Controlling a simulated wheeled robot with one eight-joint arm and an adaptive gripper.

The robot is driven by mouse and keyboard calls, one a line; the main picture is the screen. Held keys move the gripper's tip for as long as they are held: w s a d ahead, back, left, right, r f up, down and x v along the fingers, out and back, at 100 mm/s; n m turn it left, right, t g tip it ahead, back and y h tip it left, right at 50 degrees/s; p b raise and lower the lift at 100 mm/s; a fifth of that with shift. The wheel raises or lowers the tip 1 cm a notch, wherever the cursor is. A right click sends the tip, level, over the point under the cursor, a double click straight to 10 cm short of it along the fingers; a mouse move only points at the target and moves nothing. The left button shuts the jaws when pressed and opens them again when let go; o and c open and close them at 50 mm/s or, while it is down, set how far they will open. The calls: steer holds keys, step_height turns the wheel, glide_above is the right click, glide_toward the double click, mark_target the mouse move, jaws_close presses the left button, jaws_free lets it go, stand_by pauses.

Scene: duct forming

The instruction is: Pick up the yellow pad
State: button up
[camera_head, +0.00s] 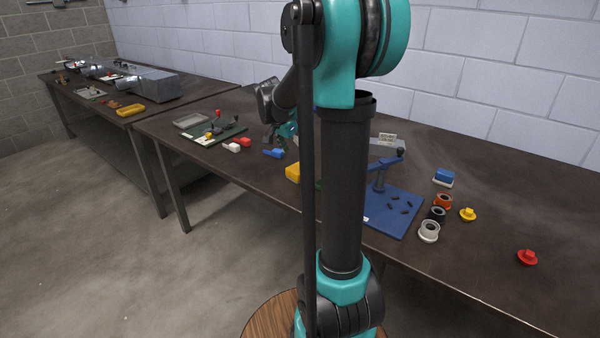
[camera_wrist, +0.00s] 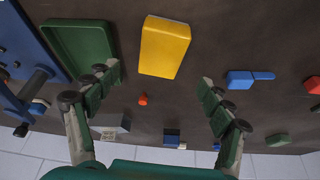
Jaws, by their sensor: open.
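The yellow pad (camera_wrist: 165,47) is a rounded yellow block lying on the dark table in the wrist view, at the top centre. It also shows in the head view (camera_head: 292,172), partly hidden behind my arm. My gripper (camera_wrist: 158,88) is open and empty, with its two fingers spread to the left and right below the pad in the picture. The pad lies apart from both fingers. In the head view my gripper is mostly hidden behind my arm.
A green tray (camera_wrist: 80,45) lies left of the pad in the wrist view, beside a blue stand. A small red piece (camera_wrist: 143,99) lies between the fingers. A blue piece (camera_wrist: 240,79) lies to the right. Bare table surrounds the pad.

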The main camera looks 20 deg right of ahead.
mark_target(300, 167)
steer(key=x, duration=0.8)
steer(key=shift+a+f, duration=0.1)
steer(key=shift+a, duration=0.15)
steer(key=shift+c, duration=0.2)
steer(key=c, duration=1.3)
